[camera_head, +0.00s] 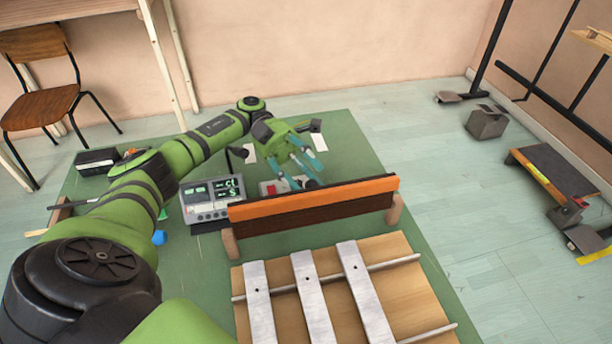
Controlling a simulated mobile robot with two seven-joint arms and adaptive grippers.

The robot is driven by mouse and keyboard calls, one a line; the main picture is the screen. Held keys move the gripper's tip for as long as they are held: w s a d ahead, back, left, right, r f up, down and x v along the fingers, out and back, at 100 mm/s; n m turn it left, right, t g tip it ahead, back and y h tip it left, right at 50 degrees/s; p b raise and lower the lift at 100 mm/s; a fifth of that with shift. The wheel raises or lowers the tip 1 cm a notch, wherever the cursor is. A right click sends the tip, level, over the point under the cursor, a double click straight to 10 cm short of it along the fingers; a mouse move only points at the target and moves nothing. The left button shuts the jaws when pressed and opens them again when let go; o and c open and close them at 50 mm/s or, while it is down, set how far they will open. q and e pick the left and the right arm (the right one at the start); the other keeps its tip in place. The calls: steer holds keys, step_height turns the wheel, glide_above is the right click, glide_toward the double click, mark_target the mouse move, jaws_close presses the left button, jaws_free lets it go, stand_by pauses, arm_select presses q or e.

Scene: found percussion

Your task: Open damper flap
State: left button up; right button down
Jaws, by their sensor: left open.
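A long board with an orange top and a dark brown front (314,205) stands across the mat between wooden end posts; it appears to be the damper flap. It sits just behind a wooden base (395,265) with three pale metal bars (318,297). My left gripper (304,172) is open and empty, above and behind the board, fingers angled down toward its far side. I cannot tell whether the fingertips touch anything there. The board hides what lies directly behind it. My right gripper is not in view.
A grey device with green digits (212,199) stands left of the board. A small box with a red part (273,187) sits behind it. A blue item (159,237) lies on the green mat (355,145). A chair (45,75) and metal stands are farther off.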

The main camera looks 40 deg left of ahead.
arm_select(q)
step_height(320, 180, up, 9)
stand_by(0.3)
stand_by(0.4)
